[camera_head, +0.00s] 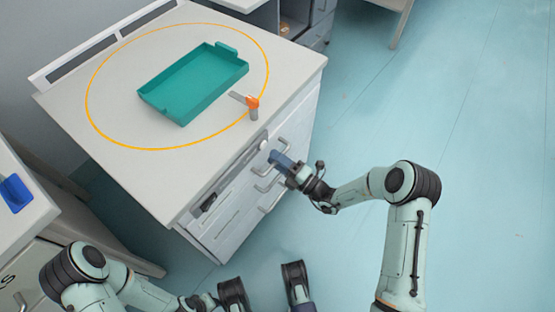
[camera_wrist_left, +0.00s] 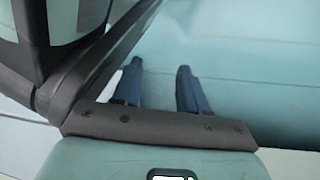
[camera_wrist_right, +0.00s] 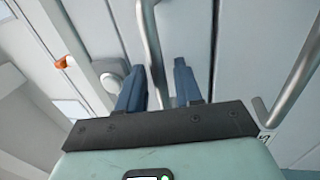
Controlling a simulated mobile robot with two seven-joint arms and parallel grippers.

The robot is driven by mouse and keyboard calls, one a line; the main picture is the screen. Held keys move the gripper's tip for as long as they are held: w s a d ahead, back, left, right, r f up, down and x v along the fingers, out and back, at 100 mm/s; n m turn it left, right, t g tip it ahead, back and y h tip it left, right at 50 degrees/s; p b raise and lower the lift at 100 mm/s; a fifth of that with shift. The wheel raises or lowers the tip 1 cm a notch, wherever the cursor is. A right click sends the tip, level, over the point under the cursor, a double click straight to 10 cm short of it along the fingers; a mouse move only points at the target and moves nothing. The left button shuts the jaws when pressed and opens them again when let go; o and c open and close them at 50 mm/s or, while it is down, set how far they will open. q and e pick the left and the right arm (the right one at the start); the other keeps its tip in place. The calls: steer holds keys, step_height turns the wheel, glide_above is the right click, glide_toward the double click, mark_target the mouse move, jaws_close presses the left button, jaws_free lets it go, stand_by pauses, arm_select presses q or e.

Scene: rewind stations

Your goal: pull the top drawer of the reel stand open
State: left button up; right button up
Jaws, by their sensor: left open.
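The reel stand (camera_head: 215,238) is a white cabinet with a pale top and several drawers with bar handles on its right-hand face. The top drawer handle (camera_wrist_right: 151,35) passes between the blue fingers of my right gripper (camera_wrist_right: 158,64), with gaps beside it, so the gripper looks open around the bar. In the head view my right gripper (camera_head: 277,158) is at this uppermost handle and covers its middle. The drawer front looks flush with the stand. My left gripper (camera_wrist_left: 159,66) is open and empty over the floor.
A teal tray (camera_head: 190,85) sits inside a yellow ring on the stand's top, with an orange-tipped part (camera_head: 252,103) near the edge. A lower handle (camera_wrist_right: 295,75) is beside my right gripper. Another table with a blue object (camera_head: 15,193) is at left. Floor to the right is clear.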

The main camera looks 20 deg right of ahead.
jaws_close()
arm_select(q)
steer(key=w+d+r+t+p, duration=0.1)
steer(key=w+r+t+p, duration=0.25)
steer(key=w+r, duration=0.4)
steer(key=s+d+r+m+g+h+p, duration=0.1)
steer(key=s+d+r+g+p, duration=0.1)
steer(key=s, duration=0.6)
steer(key=shift+d+r+g+p, duration=0.35)
steer(key=shift+d+r+p, duration=0.45)
steer(key=shift+d+p, duration=0.55)
arm_select(e)
steer(key=r+v, duration=0.3)
steer(key=v, duration=1.2)
steer(key=s+r+v, duration=0.1)
steer(key=r+v, duration=0.2)
steer(key=v, duration=1.3)
steer(key=shift+d, duration=0.4)
arm_select(q)
steer(key=shift+s, duration=0.1)
arm_select(e)
jaws_free()
